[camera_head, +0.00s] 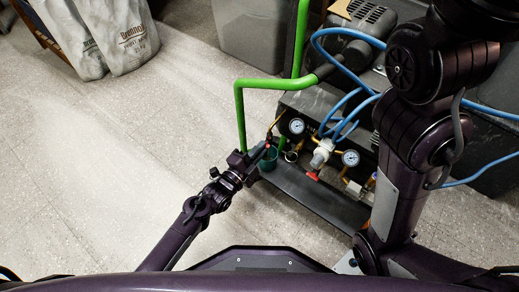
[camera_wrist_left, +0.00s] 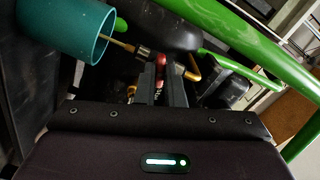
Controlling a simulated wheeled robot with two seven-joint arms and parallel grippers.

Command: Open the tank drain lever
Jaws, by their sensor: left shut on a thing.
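The drain lever shows as a small red piece (camera_wrist_left: 160,60) between the fingertips in the left wrist view, beside a brass fitting (camera_wrist_left: 142,52). My left gripper (camera_head: 262,150) reaches in from the left to the compressor's near-left end; it also shows in the left wrist view (camera_wrist_left: 163,78), its two dark fingers shut on the red lever. The fingers hide part of the lever, and its exact angle is hard to tell. The black tank (camera_wrist_left: 162,22) is behind the fingers. My right gripper is out of view; only its arm shows at the right.
A green handle bar (camera_head: 240,115) rises next to the gripper. Gauges (camera_head: 350,158) and blue hoses (camera_head: 330,45) lie right. Grey bags (camera_head: 110,35) stand far left; floor between is clear.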

